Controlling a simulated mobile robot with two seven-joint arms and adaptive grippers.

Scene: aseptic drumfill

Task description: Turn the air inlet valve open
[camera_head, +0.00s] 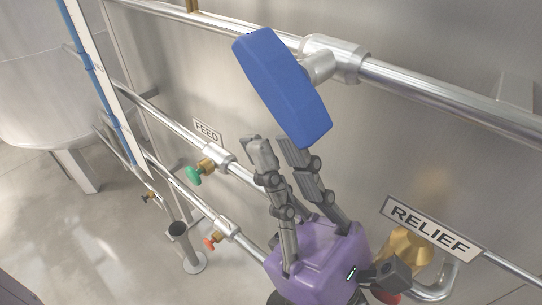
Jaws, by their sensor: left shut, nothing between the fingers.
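A large blue valve handle (282,85) is mounted on a silver valve body (334,60) on the upper pipe. The handle slants from upper left to lower right. No label shows beside it, so I cannot read whether it is the air inlet valve. My left gripper (275,147), with a purple body and grey fingers, points up just below the handle. It is shut with nothing between its fingers. One fingertip appears close to the handle's lower end; I cannot tell whether they touch. My right gripper is not in view.
A RELIEF sign (433,228) and a brass fitting (407,246) are right of my gripper. A FEED sign (208,131), a green-knobbed valve (194,176) and a red-knobbed valve (210,242) are left. Steel pipes run along the metal wall. Open floor lies at lower left.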

